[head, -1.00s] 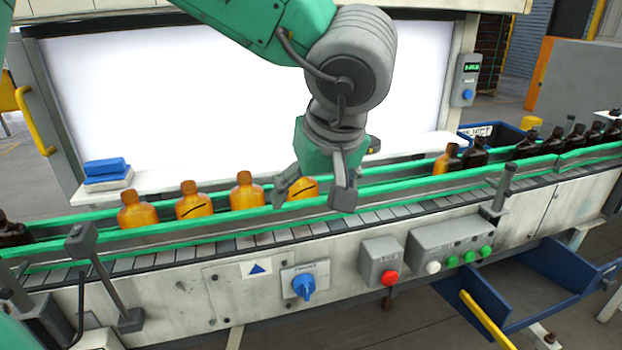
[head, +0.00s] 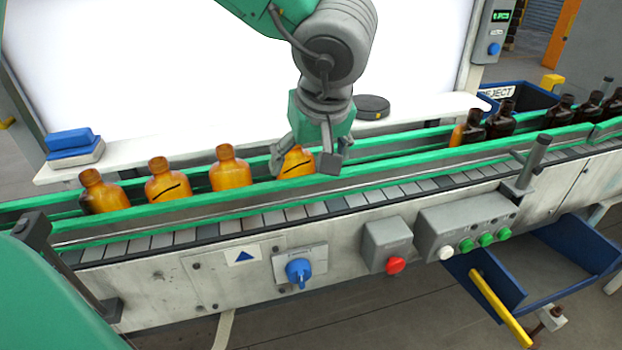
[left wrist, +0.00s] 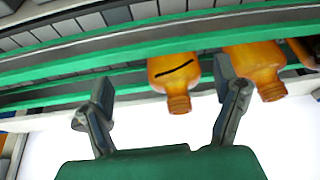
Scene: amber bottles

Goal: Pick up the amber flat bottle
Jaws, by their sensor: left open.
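An amber flat bottle (head: 297,164) with a dark slanted line stands on the conveyor. My left gripper (head: 307,162) is open over it, one finger on each side in the head view; its shoulder and neck are partly hidden. In the left wrist view the bottle (left wrist: 174,73) shows between the fingertips of the left gripper (left wrist: 162,100), nearer the right finger, with a gap to the left one. I cannot tell whether a finger touches it. My right gripper is not in view.
More amber bottles (head: 231,170) stand in a row to the left; one (left wrist: 255,68) is close beside the right finger in the wrist view. Green rails (head: 400,181) run along both sides of the conveyor. Dark bottles (head: 502,120) stand at the right. A white lit panel (head: 180,70) is behind.

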